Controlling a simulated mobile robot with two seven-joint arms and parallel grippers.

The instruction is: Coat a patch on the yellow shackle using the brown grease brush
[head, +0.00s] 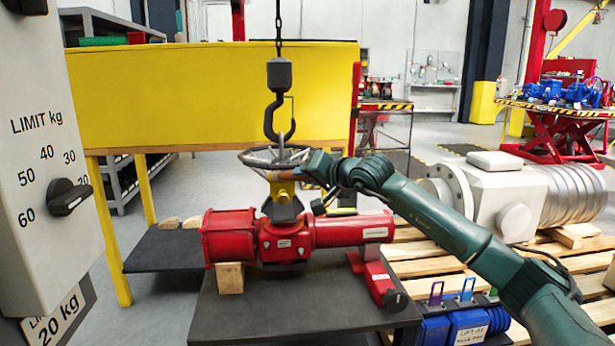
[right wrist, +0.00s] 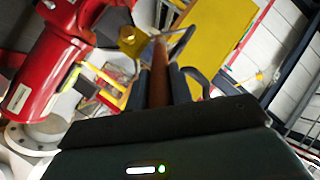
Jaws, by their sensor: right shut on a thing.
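The red valve actuator (head: 265,235) lies across the dark table, with a grey handwheel ring (head: 262,160) above it. A small yellow piece (head: 283,190), which I take for the yellow shackle, sits on top of the actuator under the ring. It also shows in the right wrist view (right wrist: 133,42). My right gripper (head: 312,168) is beside the ring, shut on the brown grease brush (right wrist: 160,75). The brush points away from the gripper, its far end close to the yellow piece; I cannot tell if they touch. My left gripper is not in view.
A black hook (head: 277,105) hangs on a chain directly above the ring. A pale panel with a limit dial (head: 66,197) stands close at left. Wood blocks (head: 230,278) prop the actuator. A large grey valve (head: 500,190) lies on pallets at right.

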